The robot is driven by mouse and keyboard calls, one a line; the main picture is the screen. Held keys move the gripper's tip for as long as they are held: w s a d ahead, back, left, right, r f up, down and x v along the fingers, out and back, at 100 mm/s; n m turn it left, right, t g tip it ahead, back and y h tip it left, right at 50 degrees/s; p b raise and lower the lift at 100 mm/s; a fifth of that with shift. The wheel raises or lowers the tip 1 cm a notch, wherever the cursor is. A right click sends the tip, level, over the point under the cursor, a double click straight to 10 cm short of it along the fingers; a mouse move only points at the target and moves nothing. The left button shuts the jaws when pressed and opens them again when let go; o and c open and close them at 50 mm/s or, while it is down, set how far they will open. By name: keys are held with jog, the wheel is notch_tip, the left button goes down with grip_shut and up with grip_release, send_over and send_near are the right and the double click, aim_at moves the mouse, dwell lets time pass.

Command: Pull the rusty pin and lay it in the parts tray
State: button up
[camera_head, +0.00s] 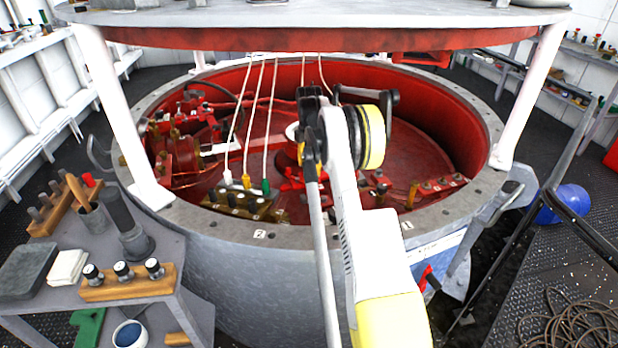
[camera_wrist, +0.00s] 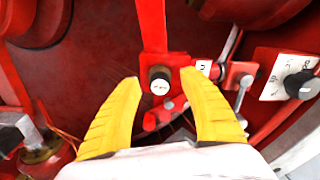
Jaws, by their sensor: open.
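My gripper (camera_wrist: 160,77) shows in the wrist view with its two yellow fingers apart and nothing held. I cannot make out a rusty pin with certainty. In the head view my arm reaches into the red-lined round well (camera_head: 440,110) and hides my gripper's work spot. A flat dark grey tray-like piece (camera_head: 27,270) lies on the left side table; I cannot tell if it is the parts tray.
A black knob on a white plate (camera_wrist: 300,84) and a red clamp-like lever (camera_wrist: 238,75) are close on the right. White cables (camera_head: 250,120) hang into the well, under a round top on white posts (camera_head: 522,95). Several knobs stand in a wooden block (camera_head: 128,290).

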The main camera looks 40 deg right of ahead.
aim_at(309, 166)
jog(key=shift+c, duration=0.5)
grip_shut()
jog(key=shift+r, duration=0.1)
jog(key=shift+r+p, duration=1.8)
jog(key=shift+r, duration=0.9)
